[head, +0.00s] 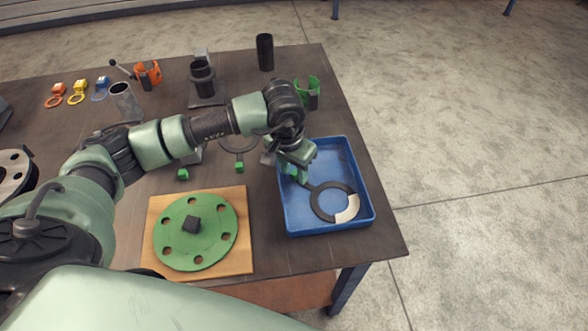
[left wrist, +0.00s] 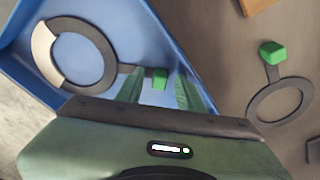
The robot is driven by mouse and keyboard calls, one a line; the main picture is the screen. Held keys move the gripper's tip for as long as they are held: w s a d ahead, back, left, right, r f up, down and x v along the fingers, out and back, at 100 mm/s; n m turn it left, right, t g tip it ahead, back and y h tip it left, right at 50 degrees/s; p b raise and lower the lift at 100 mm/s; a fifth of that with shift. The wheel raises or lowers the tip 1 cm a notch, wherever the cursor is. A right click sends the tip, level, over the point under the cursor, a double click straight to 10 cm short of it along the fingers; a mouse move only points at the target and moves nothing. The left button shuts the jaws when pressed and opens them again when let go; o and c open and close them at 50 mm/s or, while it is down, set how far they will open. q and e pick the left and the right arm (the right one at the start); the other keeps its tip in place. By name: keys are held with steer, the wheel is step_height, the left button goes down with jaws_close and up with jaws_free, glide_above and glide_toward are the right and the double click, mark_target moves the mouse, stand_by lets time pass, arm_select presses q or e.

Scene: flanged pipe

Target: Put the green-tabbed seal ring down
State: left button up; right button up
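A dark flat seal ring (head: 317,203) with a green tab and a pale section on its rim is in the blue tray (head: 362,225), and looks flat on its floor. In the left wrist view, the same ring (left wrist: 107,62) has its green tab (left wrist: 160,78) between the fingertips of my left gripper (left wrist: 160,90). The fingers stand apart with a gap on each side of the tab, so the gripper is open. In the head view, my left gripper (head: 292,172) is low over the tray's left side and hides the tab. My right gripper is not in view.
Another green-tabbed ring (left wrist: 282,102) lies on the table left of the tray. A green flange (head: 215,240) sits on a wooden board (head: 243,262). A green holder (head: 308,92) and black cylinder (head: 265,52) stand behind. The tray is near the table's right edge.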

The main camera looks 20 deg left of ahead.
arm_select(q)
step_height(320, 180, up, 12)
steer(key=s+b, duration=0.1)
steer(key=b, duration=0.1)
steer(key=shift+s+a+b, duration=0.2)
steer(key=shift+s+b, duration=0.1)
steer(key=shift+s, duration=0.1)
steer(key=shift+r, duration=0.1)
